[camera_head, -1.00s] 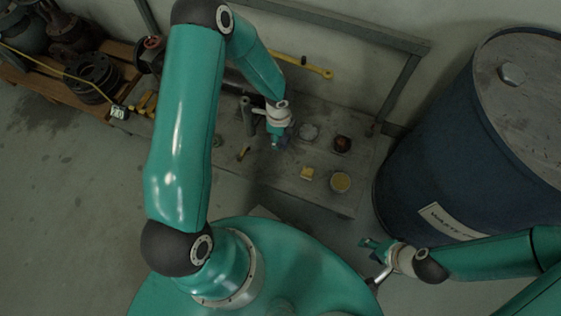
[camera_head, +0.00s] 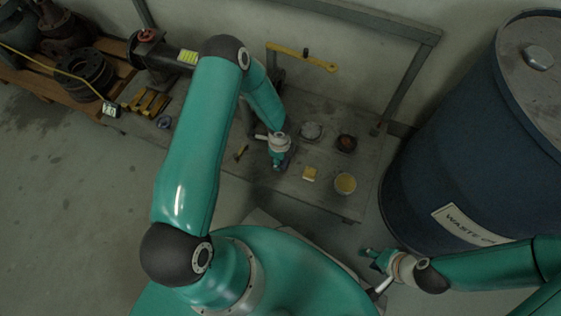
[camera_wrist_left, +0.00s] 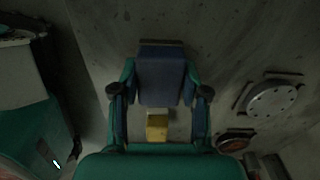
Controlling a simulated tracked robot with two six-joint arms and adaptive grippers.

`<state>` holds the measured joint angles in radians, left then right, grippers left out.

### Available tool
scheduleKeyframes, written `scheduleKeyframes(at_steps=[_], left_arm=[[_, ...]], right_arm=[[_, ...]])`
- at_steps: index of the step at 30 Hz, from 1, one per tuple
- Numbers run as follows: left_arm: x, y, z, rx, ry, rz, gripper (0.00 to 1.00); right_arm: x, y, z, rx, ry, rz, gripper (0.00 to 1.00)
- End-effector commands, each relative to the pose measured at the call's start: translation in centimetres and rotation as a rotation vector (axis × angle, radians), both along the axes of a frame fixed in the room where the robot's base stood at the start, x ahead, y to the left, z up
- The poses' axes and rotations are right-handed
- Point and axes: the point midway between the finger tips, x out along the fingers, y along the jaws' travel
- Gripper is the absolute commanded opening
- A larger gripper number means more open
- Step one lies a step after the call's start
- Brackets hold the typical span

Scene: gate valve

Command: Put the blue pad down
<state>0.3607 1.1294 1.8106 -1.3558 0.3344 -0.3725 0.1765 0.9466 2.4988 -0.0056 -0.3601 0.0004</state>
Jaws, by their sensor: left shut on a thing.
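The blue pad (camera_wrist_left: 162,75) is held between the two fingers of my left gripper (camera_wrist_left: 160,90) in the left wrist view, with grey surface behind it. In the head view my left gripper (camera_head: 279,160) is over the grey bench (camera_head: 325,205), left of a small yellow block (camera_head: 309,174). The pad is small and dark there, and I cannot tell whether it touches the bench. The yellow block also shows in the wrist view (camera_wrist_left: 157,127), just below the pad in the picture. My right gripper (camera_head: 372,257) is in front of the barrel, away from the bench; its finger opening is too small to judge.
On the bench are a round grey piece (camera_head: 311,131), a dark dish with reddish contents (camera_head: 346,143) and a yellow-topped tin (camera_head: 345,183). A blue waste barrel (camera_head: 470,160) stands at the right. A pipe with a valve (camera_head: 165,58) is at the back left. A yellow wrench (camera_head: 300,56) is behind.

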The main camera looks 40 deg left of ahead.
Motion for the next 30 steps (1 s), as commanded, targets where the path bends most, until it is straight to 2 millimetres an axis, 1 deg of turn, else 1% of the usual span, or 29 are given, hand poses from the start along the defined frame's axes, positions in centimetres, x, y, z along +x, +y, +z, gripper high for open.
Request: scheduleKeyframes(at_steps=[1,2,9,13,14,15,17,18,26,30], left_arm=[[0.0,-0.02,-0.84,0.0,0.0,0.001,0.12],[0.03,-0.01,-0.96,0.0,0.0,0.001,0.12],[0.07,-0.01,-0.87,0.0,-0.001,0.0,0.12],[0.07,-0.04,-1.25,0.0,-0.001,0.0,0.12],[0.06,-0.04,-1.08,0.0,-0.001,0.0,0.5],[0.06,-0.04,-1.05,0.0,-0.001,0.0,0.57],[0.06,-0.05,-1.05,0.0,-0.001,0.0,0.67],[0.06,-0.05,-1.05,0.0,-0.001,0.0,0.7],[0.07,-0.07,-1.03,0.0,-0.001,-0.001,0.7],[0.09,-0.05,-0.54,0.0,-0.001,-0.001,0.7]], right_arm=[[0.0,0.0,-0.49,0.0,0.0,0.0,0.4],[0.0,0.0,-0.51,0.0,0.0,0.0,0.4],[0.0,0.0,-0.38,0.0,0.0,0.0,0.4],[0.0,0.0,-0.83,0.0,0.0,0.0,0.4],[0.0,0.0,-0.65,0.0,0.0,0.0,0.4],[0.0,0.0,-0.61,0.0,0.0,0.0,0.4],[0.01,-0.01,-0.61,0.0,0.0,0.0,0.4],[0.01,-0.01,-0.61,0.0,0.0,0.0,0.4],[0.01,0.0,-0.59,0.0,0.0,0.0,0.4],[0.0,0.0,-0.11,0.0,0.0,0.0,0.4]])
